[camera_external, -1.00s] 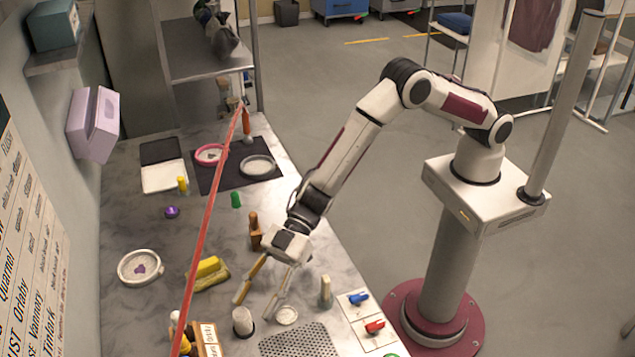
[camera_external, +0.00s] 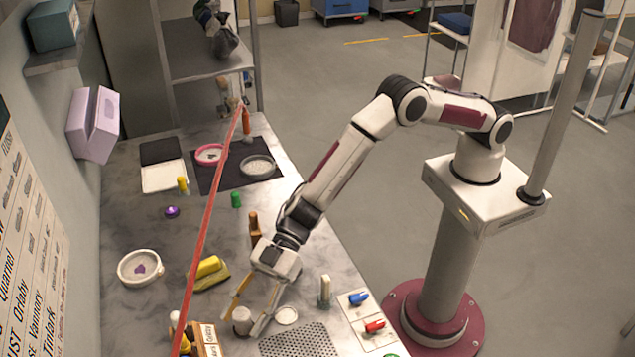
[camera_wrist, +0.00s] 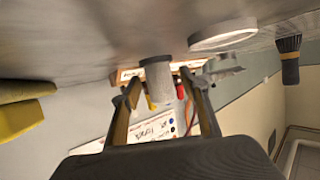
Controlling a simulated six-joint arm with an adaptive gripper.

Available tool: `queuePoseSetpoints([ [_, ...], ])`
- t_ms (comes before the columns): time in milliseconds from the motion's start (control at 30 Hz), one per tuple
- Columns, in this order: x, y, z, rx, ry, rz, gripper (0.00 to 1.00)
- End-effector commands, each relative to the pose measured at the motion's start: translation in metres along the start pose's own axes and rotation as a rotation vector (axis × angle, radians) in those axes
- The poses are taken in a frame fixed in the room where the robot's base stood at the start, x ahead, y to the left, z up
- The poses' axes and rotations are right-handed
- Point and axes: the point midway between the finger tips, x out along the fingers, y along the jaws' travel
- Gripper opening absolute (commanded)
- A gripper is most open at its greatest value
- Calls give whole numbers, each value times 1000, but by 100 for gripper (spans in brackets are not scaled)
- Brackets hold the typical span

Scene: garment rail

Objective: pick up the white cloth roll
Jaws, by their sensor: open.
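The white cloth roll (camera_external: 242,321) is a short pale cylinder standing on the grey bench near its front end. It also shows in the wrist view (camera_wrist: 158,78), straight ahead between my two fingers. My gripper (camera_external: 248,321) is open and low over the bench, with one finger to either side of the roll in the outside view. In the wrist view my gripper (camera_wrist: 160,88) has a finger on each side of the roll, with gaps visible. I cannot tell whether either finger touches it. Part of the roll's side is hidden by a finger in the outside view.
A small white dish (camera_external: 287,315) lies just right of my gripper, near a perforated grey mat (camera_external: 300,342). A wooden box with labels (camera_external: 208,340) stands close to the roll's left. Yellow sponges (camera_external: 208,272) lie behind. A red strip (camera_external: 205,230) crosses the view.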

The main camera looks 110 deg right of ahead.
Motion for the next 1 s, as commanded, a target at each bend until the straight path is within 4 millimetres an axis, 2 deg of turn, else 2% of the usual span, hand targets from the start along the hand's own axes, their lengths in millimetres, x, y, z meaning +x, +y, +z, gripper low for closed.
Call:
queuePoseSetpoints([
  [200, 8, 0, 0, 0, 1, 0, 44],
  [700, 8, 0, -1, 0, 1, 1, 44],
  [733, 8, 0, 0, 0, 1, 1, 42],
  [833, 8, 0, -1, 0, 1, 1, 16],
  [867, 8, 0, 0, 0, 1, 1, 12],
  [1000, 8, 0, -1, 0, 1, 1, 12],
])
